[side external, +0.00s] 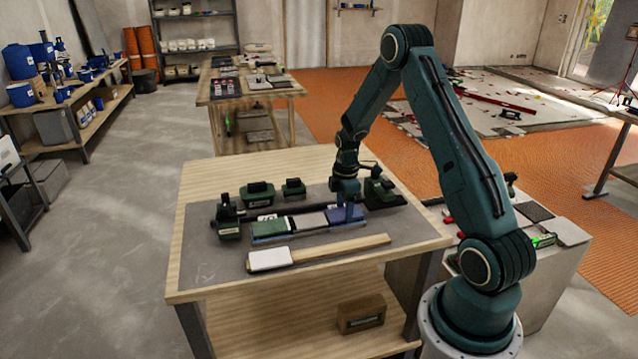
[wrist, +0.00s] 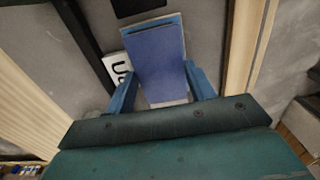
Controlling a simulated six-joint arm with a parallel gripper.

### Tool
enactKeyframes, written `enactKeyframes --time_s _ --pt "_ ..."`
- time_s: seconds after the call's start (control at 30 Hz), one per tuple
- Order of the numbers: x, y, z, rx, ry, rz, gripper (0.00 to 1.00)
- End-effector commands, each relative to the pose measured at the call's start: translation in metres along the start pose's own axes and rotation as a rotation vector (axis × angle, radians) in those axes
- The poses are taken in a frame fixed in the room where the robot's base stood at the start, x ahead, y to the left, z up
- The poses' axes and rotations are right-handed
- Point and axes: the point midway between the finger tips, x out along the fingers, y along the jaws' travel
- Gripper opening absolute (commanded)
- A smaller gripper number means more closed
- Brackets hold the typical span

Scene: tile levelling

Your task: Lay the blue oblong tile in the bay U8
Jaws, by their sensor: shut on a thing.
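My gripper (wrist: 162,90) is shut on the blue oblong tile (wrist: 155,55), with one blue finger on each long side of it. In the side external view the blue tile (side external: 347,214) is under my gripper (side external: 346,205), at the right end of a low blue-edged bed (side external: 270,238). The tile looks close above or on the bed; I cannot tell whether it touches. A white label plate (wrist: 117,68) with a "U" shows left of the tile in the wrist view; its second character is partly hidden. Bay U8 itself is not clearly seen.
A grey tile (side external: 310,221) lies in the bed left of the blue tile. A dark bar with green blocks (side external: 229,222) runs behind. Two dark green tools (side external: 258,194) stand farther back. A white-ended wooden strip (side external: 340,250) lies in front. The mat's front left is clear.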

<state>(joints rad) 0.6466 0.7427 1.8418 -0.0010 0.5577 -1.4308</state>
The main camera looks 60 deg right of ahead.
Motion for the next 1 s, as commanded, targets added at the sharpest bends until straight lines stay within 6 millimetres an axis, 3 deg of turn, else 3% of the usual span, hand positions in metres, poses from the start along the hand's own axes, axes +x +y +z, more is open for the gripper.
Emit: enactKeyframes --time_s 0.47,0.5,0.6,0.8,0.9,1.0 --pt "0.0019 0.0000 0.0000 0.000 0.000 0.000 0.41" --pt "0.0019 0.0000 0.0000 0.000 0.000 0.000 0.62" --pt "0.0019 0.0000 0.0000 0.000 0.000 0.000 0.80" --pt "0.0018 0.0000 0.0000 0.000 0.000 0.000 0.80" --pt "0.0019 -0.0001 0.0000 0.000 0.000 0.000 0.94" --pt "0.0019 -0.0001 0.0000 0.000 0.000 0.000 0.94"
